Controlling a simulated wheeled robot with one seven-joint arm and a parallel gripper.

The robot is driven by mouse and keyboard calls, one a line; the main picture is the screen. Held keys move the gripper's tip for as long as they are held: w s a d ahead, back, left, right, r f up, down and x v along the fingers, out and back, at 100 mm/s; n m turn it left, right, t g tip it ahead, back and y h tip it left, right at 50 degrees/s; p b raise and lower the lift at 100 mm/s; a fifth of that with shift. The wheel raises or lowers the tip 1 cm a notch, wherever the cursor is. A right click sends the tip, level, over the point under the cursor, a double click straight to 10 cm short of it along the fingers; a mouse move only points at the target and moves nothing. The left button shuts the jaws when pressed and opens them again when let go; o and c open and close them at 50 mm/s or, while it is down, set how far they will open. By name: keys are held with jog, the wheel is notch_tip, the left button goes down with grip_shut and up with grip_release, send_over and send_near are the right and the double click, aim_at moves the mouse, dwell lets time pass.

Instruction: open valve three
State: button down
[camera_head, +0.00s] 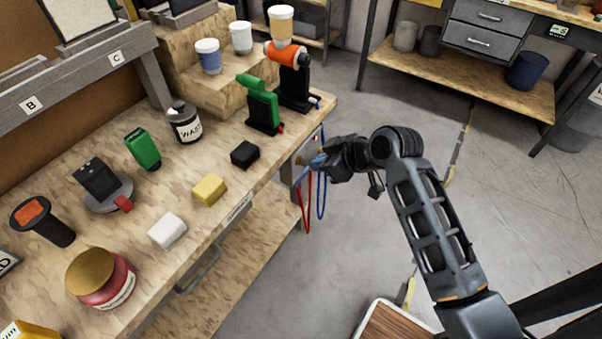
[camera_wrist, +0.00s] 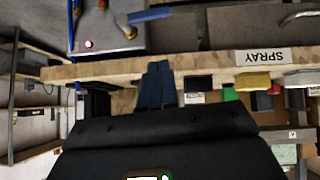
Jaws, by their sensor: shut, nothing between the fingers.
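A grey metal panel (camera_head: 308,150) is fixed at the front edge of the workbench, near its far end. In the wrist view the panel (camera_wrist: 105,12) carries a brass valve fitting (camera_wrist: 128,31) with a blue lever (camera_wrist: 150,15), and a small red light. I can read no valve number. In the head view my gripper (camera_head: 322,163) is close to the panel and partly hides it. In the wrist view its fingertips (camera_wrist: 158,68) are together and empty, apart from the lever. I cannot tell the exact distance.
Red and blue hoses (camera_head: 306,203) hang below the panel. Black and green tool stands (camera_head: 263,108), a black block (camera_head: 245,154) and a yellow block (camera_head: 209,189) stand on the bench (camera_head: 215,150). A SPRAY label (camera_wrist: 264,57) is on the bench edge. Open floor lies to the right.

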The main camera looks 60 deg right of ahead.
aim_at(305, 172)
jog(key=x, duration=0.2)
jog(key=s+f+x, duration=0.1)
jog(key=x, duration=0.2)
jog(key=p+x, duration=0.1)
jog(key=x, duration=0.2)
jog(key=shift+s+d+f, duration=0.1)
jog(key=shift+d+f, duration=0.05)
jog(key=shift+f, duration=0.8)
